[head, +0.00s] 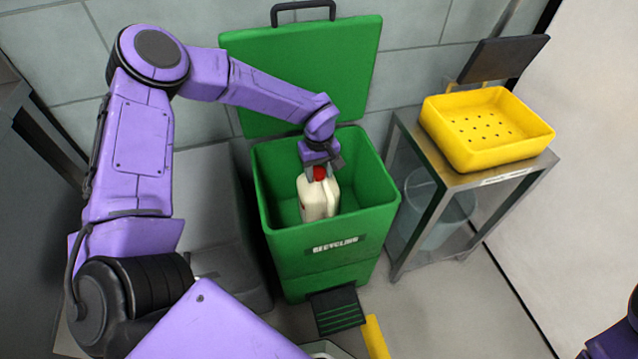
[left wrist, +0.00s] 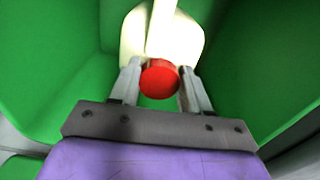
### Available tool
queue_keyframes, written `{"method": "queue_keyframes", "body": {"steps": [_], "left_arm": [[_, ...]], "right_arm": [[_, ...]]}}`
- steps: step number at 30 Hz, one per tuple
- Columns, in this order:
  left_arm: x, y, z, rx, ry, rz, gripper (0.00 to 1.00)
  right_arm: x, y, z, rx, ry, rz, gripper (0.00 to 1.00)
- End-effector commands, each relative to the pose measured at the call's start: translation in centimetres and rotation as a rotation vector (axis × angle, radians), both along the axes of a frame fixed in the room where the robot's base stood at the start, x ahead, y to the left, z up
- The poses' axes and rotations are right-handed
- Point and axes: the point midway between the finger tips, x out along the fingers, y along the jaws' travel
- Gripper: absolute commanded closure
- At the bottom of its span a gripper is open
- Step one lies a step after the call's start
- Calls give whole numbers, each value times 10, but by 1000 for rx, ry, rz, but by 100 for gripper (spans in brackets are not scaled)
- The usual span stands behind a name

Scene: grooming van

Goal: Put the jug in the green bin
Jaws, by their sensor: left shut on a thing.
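The jug (head: 318,199) is off-white with a red cap and is upright inside the open green bin (head: 325,262), which is labelled "RECYCLING". My left gripper (head: 319,174) reaches down into the bin's mouth from above and is shut on the jug at its red cap. In the left wrist view the red cap (left wrist: 159,78) sits between the two fingers (left wrist: 160,85), with the pale jug body (left wrist: 162,35) beyond and green bin walls around. I cannot tell whether the jug touches the bin's floor. My right gripper is out of view.
The bin's green lid (head: 300,75) stands open against the tiled wall. A black pedal (head: 337,311) is at the bin's front. A yellow perforated tray (head: 487,128) stands on a metal stand to the right, with a translucent bucket (head: 438,208) below. Floor is clear at the front right.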

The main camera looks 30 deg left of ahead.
Motion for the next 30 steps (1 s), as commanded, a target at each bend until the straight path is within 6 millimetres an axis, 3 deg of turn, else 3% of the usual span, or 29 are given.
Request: {"method": "queue_keyframes", "body": {"steps": [9,28,29,30], "left_arm": [[0,-1,-45,0,0,-1,100],[0,0,-56,-1,-1,0,100],[0,0,-56,-1,-1,0,47],[0,0,-55,-1,-1,0,34]], "right_arm": [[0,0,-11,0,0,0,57],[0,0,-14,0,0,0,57],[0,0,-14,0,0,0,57],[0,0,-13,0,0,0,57]]}}
